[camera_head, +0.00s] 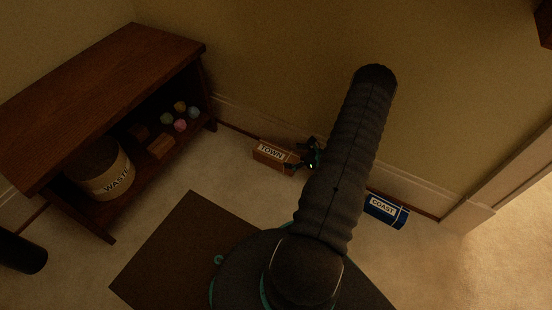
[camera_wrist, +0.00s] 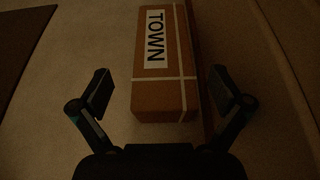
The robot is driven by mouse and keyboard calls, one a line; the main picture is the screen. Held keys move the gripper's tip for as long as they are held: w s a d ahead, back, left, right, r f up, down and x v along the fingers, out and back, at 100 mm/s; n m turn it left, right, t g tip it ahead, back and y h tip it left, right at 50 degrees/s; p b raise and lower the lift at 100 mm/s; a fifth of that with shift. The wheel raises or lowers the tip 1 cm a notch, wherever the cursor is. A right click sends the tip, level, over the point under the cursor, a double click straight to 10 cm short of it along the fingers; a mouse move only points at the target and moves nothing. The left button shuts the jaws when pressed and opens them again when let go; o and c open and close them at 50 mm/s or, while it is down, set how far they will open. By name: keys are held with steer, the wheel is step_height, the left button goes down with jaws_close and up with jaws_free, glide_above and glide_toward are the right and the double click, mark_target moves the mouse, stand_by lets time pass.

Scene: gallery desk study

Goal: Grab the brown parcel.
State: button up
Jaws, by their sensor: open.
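The brown parcel (camera_head: 272,158) lies on the carpet near the wall in the head view, with a white label reading TOWN. In the wrist view the parcel (camera_wrist: 165,95) points lengthwise away from me, with pale straps across it. My gripper (camera_wrist: 162,92) is open, its two fingers apart on either side of the parcel's near end, with gaps between fingers and parcel. In the head view my gripper (camera_head: 311,155) is at the parcel's right end, partly hidden by my arm. I cannot tell its exact height over the parcel.
A blue parcel (camera_head: 385,210) labelled COAST lies right of my arm by the skirting board. A wooden shelf unit (camera_head: 105,85) at the left holds a WASTE bin (camera_head: 104,181), small blocks and coloured balls. A dark brown mat (camera_head: 170,250) lies in front. The wall runs close behind the parcel.

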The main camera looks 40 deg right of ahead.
mark_target(278, 153)
steer(key=shift+f+b+x, duration=0.2)
steer(key=shift+b+x, duration=0.25)
steer(key=shift+x, duration=3.2)
steer(key=shift+d, duration=0.2)
steer(key=c, duration=1.4)
